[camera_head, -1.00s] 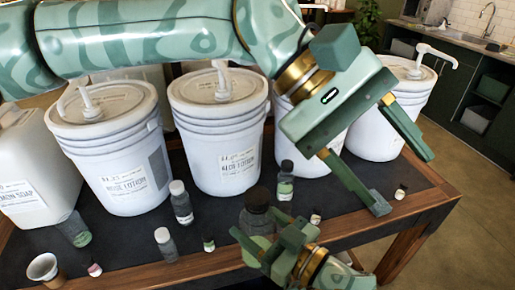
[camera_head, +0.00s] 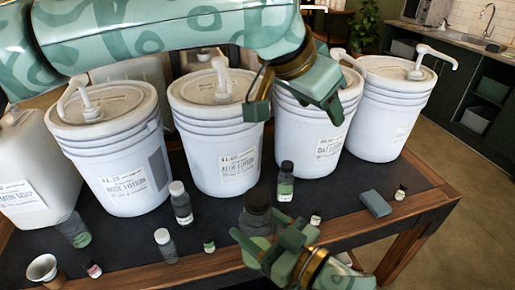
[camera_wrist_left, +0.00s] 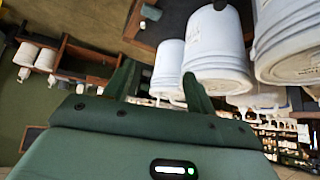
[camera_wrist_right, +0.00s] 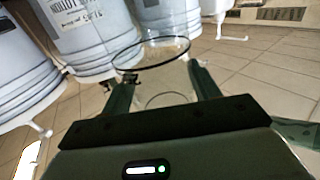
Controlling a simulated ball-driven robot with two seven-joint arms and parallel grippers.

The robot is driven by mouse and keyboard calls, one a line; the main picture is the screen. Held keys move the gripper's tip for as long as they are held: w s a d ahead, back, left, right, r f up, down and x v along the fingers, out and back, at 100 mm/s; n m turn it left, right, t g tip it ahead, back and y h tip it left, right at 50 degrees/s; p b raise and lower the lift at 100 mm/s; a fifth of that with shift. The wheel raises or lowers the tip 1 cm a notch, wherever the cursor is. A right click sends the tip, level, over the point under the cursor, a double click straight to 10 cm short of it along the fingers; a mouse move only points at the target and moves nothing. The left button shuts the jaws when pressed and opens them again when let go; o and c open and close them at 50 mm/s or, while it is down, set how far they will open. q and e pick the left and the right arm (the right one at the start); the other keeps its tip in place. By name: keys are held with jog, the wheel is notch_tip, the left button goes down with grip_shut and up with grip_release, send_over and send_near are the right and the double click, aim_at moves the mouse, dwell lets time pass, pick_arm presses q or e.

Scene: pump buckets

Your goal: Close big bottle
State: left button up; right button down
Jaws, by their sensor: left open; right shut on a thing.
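The big bottle (camera_head: 256,218) is dark and see-through with a dark round top, near the table's front edge in the head view. My right gripper (camera_head: 262,243) is shut on it from the front. In the right wrist view, clear round glass (camera_wrist_right: 152,75) with a dark ring shows between the fingers (camera_wrist_right: 165,85); whether the ring is its top or base I cannot tell. The head view does not show clearly how the dark top sits. My left gripper (camera_head: 295,105) is open and empty, before the lotion buckets; its fingers (camera_wrist_left: 160,85) stand apart in the left wrist view.
White pump buckets (camera_head: 225,150) line the back of the dark table. Small bottles (camera_head: 182,205) stand before them. A grey-blue block (camera_head: 375,203) lies at the right. A white jug (camera_head: 25,175) and a cup (camera_head: 43,268) are at the left.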

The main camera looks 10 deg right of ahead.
aim_at(257, 195)
pick_arm(q)
jog(key=s+a+f+n+g+y, duration=0.1)
jog(key=s+a+n+y, duration=0.1)
jog(key=a+n, duration=0.1)
jog(key=s+a+f+n+g+y, duration=0.1)
jog(key=s+a+n+y, duration=0.1)
jog(key=a+n, duration=0.2)
jog(key=s+a+f+n+g+y, duration=0.1)
jog(key=s+a+f+n+y, duration=0.1)
jog(key=n, duration=0.3)
jog(key=shift+a+n+g+y, duration=0.3)
jog(key=shift+a+g, duration=0.1)
jog(key=shift+a, duration=0.25)
jog(key=shift+w+a+n, duration=0.1)
jog(key=shift+n, duration=0.7)
jog(key=shift+f, duration=3.95)
